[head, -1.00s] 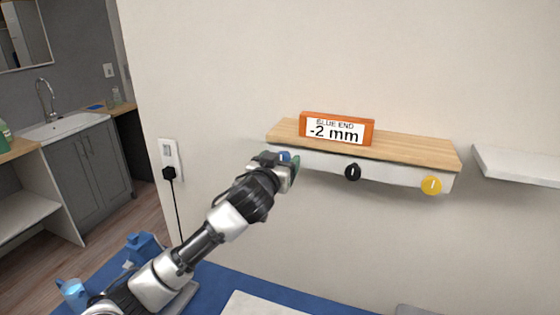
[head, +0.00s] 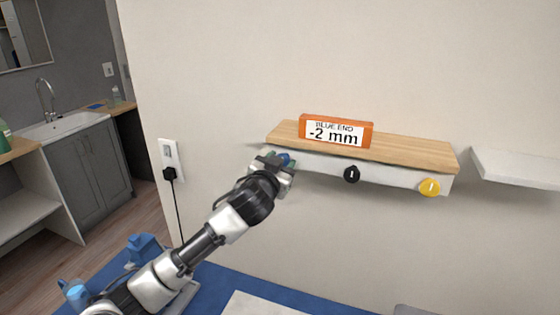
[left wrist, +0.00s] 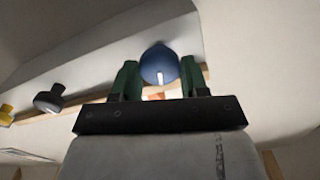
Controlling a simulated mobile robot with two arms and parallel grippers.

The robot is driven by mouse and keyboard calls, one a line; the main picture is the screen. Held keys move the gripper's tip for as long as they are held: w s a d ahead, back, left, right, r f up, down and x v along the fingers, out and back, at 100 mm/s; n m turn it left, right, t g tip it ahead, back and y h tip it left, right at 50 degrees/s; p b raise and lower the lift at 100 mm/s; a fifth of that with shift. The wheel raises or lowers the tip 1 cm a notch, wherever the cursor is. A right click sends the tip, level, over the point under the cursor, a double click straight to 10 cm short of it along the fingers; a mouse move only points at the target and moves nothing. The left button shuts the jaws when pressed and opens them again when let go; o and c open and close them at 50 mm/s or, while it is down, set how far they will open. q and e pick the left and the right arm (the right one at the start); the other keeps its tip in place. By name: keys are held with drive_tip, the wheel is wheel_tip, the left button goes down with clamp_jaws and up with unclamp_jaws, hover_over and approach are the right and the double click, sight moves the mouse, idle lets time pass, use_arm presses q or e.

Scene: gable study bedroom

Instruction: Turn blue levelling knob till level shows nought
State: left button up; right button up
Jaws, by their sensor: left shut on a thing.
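The blue knob (left wrist: 160,64) is on the shelf's front edge at its left end; in the head view only a bit of blue (head: 284,158) shows behind my gripper. My left gripper (head: 282,164) is shut on it, and the left wrist view shows a green finger on each side of the knob (left wrist: 159,80). A white mark on the knob points toward the gripper body in that view. The orange-framed level display (head: 336,131) stands on the wooden shelf (head: 415,151) and reads "BLUE END -2 mm". My right gripper is not in view.
A black knob (head: 351,174) and a yellow knob (head: 429,187) sit further right along the shelf's white front. A second white shelf (head: 515,166) is at the right. A wall socket with a black plug (head: 170,174) is left of my arm. A blue surface (head: 225,289) lies below.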

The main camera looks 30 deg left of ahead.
use_arm(q)
drive_tip(key=shift+d+f+m+p, duration=0.1)
drive_tip(key=shift+m+p, duration=1.2)
drive_tip(key=shift+m, duration=1.85)
drive_tip(key=shift+d+f+m+p, duration=0.1)
drive_tip(key=shift+m+p, duration=1.2)
drive_tip(key=shift+m, duration=1.85)
drive_tip(key=o, duration=0.9)
